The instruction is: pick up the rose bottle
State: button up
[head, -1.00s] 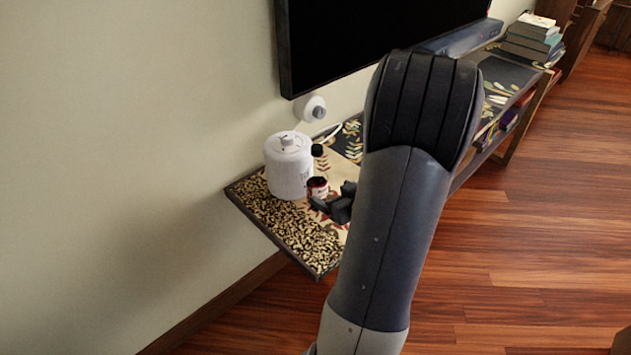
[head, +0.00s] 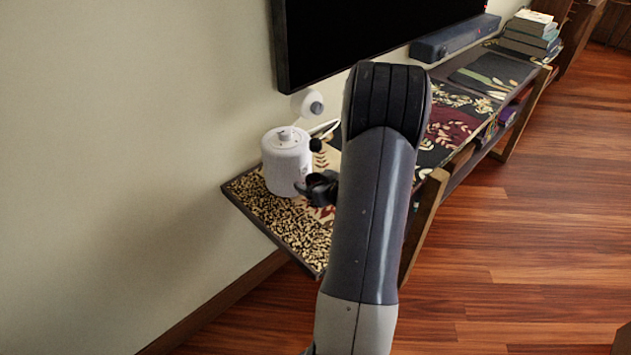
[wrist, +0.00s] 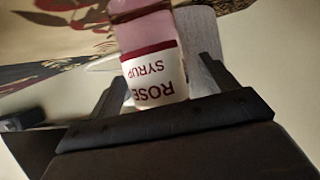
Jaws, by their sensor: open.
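The rose bottle (wrist: 152,72) is pink, with a white label reading ROSE SYRUP and a dark red band. In the wrist view it appears upside down, between the two fingers of my gripper (wrist: 162,80). The fingers are open, one on each side of it, and I cannot tell whether either touches it. In the head view my gripper (head: 316,190) is low over the near end of the patterned shelf (head: 290,222), and the bottle is mostly hidden by it.
A white canister-like pot (head: 286,163) stands close to the left of my gripper. A white round device (head: 307,104) is on the wall, below a dark screen (head: 375,35). A soundbar (head: 450,40) and stacked books (head: 531,33) are farther along the shelf.

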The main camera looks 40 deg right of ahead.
jog(key=shift+w, duration=0.2)
jog(key=shift+c, duration=0.5)
jog(key=c, duration=1.2)
jog(key=shift+c, duration=1)
